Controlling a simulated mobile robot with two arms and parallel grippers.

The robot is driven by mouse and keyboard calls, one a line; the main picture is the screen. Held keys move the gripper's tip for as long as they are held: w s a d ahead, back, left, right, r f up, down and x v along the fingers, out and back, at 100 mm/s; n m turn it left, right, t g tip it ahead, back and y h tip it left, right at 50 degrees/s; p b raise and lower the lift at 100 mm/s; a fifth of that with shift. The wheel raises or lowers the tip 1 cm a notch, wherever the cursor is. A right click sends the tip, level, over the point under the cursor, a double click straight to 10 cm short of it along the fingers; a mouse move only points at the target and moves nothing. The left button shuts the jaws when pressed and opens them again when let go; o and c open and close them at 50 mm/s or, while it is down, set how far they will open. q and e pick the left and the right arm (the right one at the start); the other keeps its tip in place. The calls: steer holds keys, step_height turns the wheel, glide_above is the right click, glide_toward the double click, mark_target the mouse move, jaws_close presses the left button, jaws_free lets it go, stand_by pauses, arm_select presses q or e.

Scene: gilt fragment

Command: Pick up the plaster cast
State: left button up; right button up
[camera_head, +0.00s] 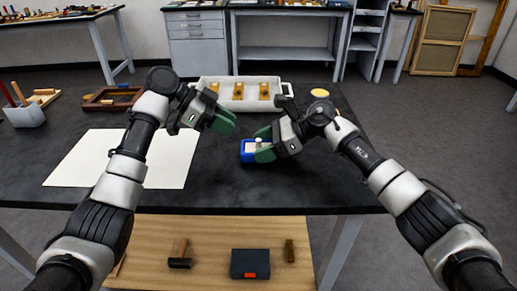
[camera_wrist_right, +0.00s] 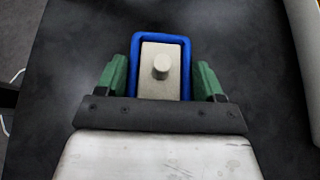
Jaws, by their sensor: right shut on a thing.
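The plaster cast looks to be the pale grey block (camera_wrist_right: 150,88) with a round knob on top. It sits inside a blue rectangular mould (camera_wrist_right: 160,37), which also shows on the dark table in the head view (camera_head: 247,157). My right gripper (camera_head: 265,144) is at the mould, with its green fingers against the outer long sides in the right wrist view (camera_wrist_right: 162,82). The near end of the mould is hidden by the gripper body. My left gripper (camera_head: 222,120) hangs over the table to the upper left of the mould, apart from it; its finger gap is unclear.
A white tray (camera_head: 222,104) with several orange-yellow pieces stands behind the grippers. A white sheet (camera_head: 165,165) lies at left, near a brown wooden tray (camera_head: 112,99) and a grey tool holder (camera_head: 25,116). A yellow round thing (camera_head: 320,93) is at back right. The table's right side is mostly clear.

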mark_target(257, 139)
arm_select(q)
steer(key=x, duration=0.7)
steer(key=shift+w+d+f, duration=0.1)
steer(key=shift+d+f, duration=0.15)
steer(key=shift+d, duration=0.05)
jaws_close()
